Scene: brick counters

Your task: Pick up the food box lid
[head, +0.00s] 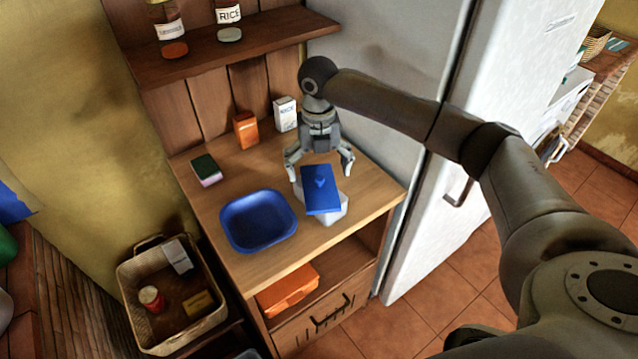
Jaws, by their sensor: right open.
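The blue food box lid (322,192) lies on top of a pale food box (331,216) near the right front of the wooden counter (262,263). The lid looks slightly askew, with part of the box showing below and beside it. My right gripper (319,168) is open just behind and above the lid, its fingers spread to either side of the lid's far edge. I cannot tell whether the fingers touch it. My left gripper is not in view.
A blue tray (258,220) sits left of the box. A sponge (206,170), an orange carton (246,129) and a white carton (285,114) stand behind. A shelf (240,45) hangs above, a fridge (425,200) rises at right, and a basket (130,275) stands lower left.

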